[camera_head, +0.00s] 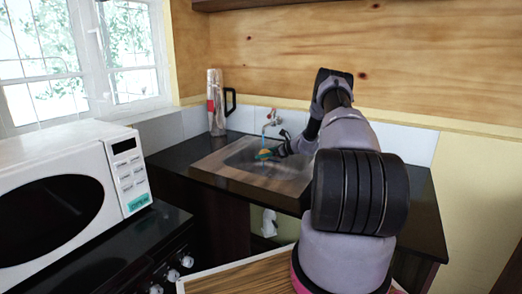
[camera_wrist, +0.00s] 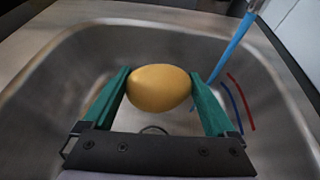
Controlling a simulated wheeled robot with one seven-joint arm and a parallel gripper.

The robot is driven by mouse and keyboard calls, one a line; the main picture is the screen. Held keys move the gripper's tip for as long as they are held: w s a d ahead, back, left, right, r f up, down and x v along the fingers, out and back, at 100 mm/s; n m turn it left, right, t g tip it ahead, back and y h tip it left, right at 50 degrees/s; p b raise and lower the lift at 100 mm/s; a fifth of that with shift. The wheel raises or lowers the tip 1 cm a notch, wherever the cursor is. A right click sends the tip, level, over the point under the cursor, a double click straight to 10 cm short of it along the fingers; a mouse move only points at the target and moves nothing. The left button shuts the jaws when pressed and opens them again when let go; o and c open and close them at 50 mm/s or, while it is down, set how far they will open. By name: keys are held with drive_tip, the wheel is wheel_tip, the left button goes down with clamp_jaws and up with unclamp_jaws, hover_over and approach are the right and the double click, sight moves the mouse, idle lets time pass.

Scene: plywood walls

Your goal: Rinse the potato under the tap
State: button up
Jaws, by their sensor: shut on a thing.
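The yellow-brown potato (camera_wrist: 160,88) is held between the two green fingers of my gripper (camera_wrist: 158,95), inside the metal sink (camera_wrist: 60,85). In the head view my gripper (camera_head: 268,153) is low in the sink (camera_head: 228,165), with the potato (camera_head: 264,152) small between its fingers. The tap (camera_head: 270,116) stands at the back of the sink. A blue stream of water (camera_wrist: 235,50) falls from it in the wrist view, to the right of the potato. The stream passes close to the right finger; I cannot tell whether it touches the potato.
A white microwave (camera_head: 60,200) stands on a black stove (camera_head: 130,250) at the left. A tall jug-like container (camera_head: 216,105) stands behind the sink's left corner. The dark counter (camera_head: 425,215) right of the sink looks clear where my arm does not hide it.

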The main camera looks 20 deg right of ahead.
drive_tip(key=s+r, duration=0.4)
drive_tip(key=s, duration=0.1)
drive_tip(key=shift+a, duration=0.35)
idle(0.6)
